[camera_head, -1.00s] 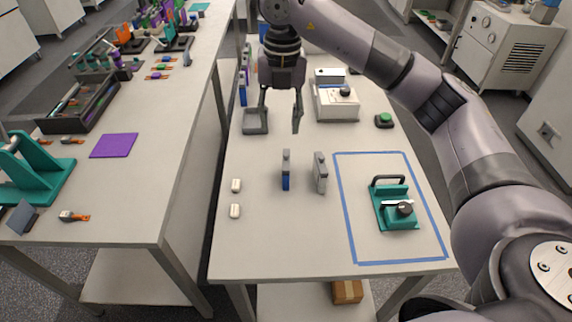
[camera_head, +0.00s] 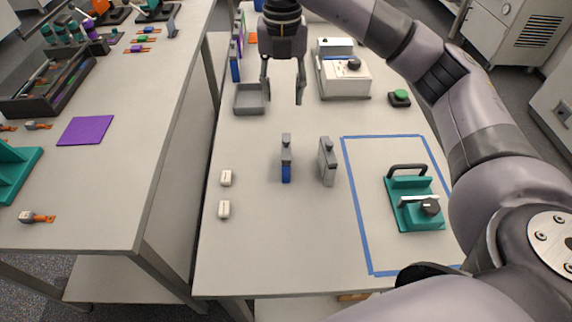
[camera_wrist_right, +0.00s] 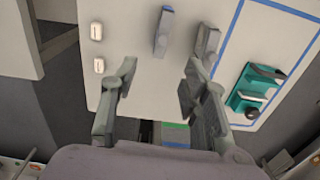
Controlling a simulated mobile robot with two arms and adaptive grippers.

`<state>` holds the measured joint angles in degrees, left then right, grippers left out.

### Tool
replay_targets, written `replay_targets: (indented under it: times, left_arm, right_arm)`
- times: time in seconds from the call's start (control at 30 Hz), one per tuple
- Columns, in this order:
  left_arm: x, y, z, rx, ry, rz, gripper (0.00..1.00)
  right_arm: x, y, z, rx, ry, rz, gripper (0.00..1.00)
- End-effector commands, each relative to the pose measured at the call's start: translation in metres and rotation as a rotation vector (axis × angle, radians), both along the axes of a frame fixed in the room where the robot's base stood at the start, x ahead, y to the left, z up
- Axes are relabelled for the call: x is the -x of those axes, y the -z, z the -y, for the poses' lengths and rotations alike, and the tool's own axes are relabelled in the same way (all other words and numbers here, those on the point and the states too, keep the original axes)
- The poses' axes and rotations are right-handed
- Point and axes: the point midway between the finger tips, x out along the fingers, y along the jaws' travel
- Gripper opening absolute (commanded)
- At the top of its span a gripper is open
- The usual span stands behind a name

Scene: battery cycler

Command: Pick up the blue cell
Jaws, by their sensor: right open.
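The blue cell (camera_head: 286,172) stands upright near the middle of the table, blue below with a grey upper part. A grey cell (camera_head: 328,161) stands just to its right. My right gripper (camera_head: 283,95) points down behind the blue cell in the head view, open and empty, apart from both cells. In the right wrist view, the open fingers (camera_wrist_right: 158,76) are spread, with the blue cell (camera_wrist_right: 163,31) beyond them, between their lines. The grey cell (camera_wrist_right: 207,42) is beyond the other finger there. My left gripper is not in view.
A grey tray (camera_head: 236,100) lies behind left of the gripper, and a white device (camera_head: 345,82) stands behind right. A green button (camera_head: 400,97), a teal fixture (camera_head: 412,184) inside blue tape (camera_head: 357,222) and two small white blocks (camera_head: 226,178) are around. The front table is clear.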

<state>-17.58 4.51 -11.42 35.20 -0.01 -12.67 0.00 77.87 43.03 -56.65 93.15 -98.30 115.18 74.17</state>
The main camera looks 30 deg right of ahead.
Motion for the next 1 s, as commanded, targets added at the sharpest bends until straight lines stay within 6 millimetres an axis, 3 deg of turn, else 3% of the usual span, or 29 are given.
replay_targets:
  times: [0.07,0.23,0.7,1.0]
  left_arm:
    - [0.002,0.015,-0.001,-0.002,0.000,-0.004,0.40]
    - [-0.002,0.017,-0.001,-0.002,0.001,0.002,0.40]
    - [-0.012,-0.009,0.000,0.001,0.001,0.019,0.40]
    - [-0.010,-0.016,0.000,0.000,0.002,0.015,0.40]
  right_arm:
    - [0.000,0.015,0.000,0.000,0.000,0.000,0.42]
    - [0.000,0.027,0.000,-0.001,0.000,-0.003,0.42]
    - [0.001,0.117,0.001,0.000,0.000,-0.004,0.42]
    - [0.002,0.143,0.001,0.000,0.000,-0.004,0.42]
